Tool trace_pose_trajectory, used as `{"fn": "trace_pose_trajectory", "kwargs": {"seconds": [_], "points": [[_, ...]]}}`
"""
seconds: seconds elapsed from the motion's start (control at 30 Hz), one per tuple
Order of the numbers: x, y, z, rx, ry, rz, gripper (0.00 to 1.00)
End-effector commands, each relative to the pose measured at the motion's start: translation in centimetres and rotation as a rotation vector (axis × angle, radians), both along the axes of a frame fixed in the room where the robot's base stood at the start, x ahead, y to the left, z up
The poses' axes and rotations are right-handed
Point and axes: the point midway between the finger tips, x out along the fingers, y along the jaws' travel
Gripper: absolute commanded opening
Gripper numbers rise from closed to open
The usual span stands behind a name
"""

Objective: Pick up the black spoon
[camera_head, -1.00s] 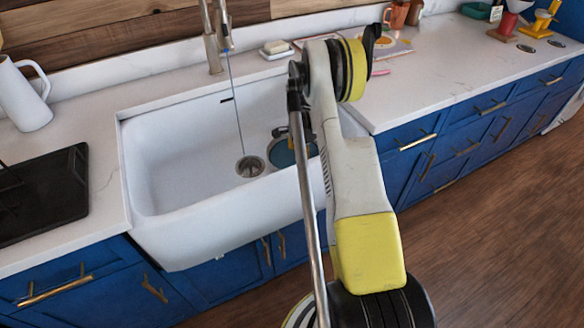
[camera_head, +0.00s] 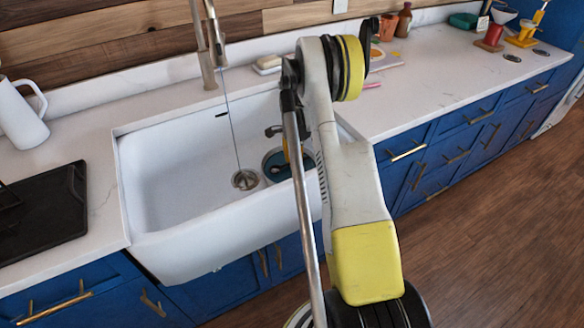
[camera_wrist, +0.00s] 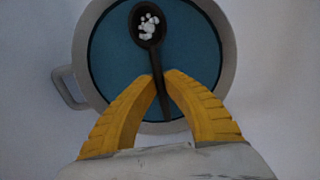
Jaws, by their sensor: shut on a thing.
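The black spoon (camera_wrist: 156,60) shows in the wrist view, its bowl toward the top with a white paw-like mark or contents in it. My gripper (camera_wrist: 161,82), with yellow fingers, is shut on the spoon's handle. Behind the spoon is a round grey pan with a blue inside (camera_wrist: 105,60) and a side handle. In the head view the blue pan (camera_head: 272,168) is in the right part of the white sink, partly hidden by my arm. The gripper is mostly hidden there, and the spoon is too small to make out surely.
The white sink (camera_head: 180,180) has a drain (camera_head: 245,179) and a faucet (camera_head: 212,45) above it. A white pitcher (camera_head: 22,115) and a black tray (camera_head: 45,215) are on the left counter. The right counter (camera_head: 430,80) is clear near its front, with several items at the back.

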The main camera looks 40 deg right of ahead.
Motion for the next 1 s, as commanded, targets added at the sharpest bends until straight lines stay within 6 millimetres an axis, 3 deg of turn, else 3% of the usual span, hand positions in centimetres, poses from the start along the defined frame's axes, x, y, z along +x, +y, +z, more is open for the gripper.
{"fn": "trace_pose_trajectory", "kwargs": {"seconds": [0.1, 0.6, 1.0], "points": [[0.0, 0.0, 2.5, 0.000, 0.000, 0.000, 0.00], [0.0, 0.0, 6.7, 0.000, 0.000, 0.000, 0.00], [0.0, 0.0, 7.4, 0.000, 0.000, 0.000, 0.00]]}}
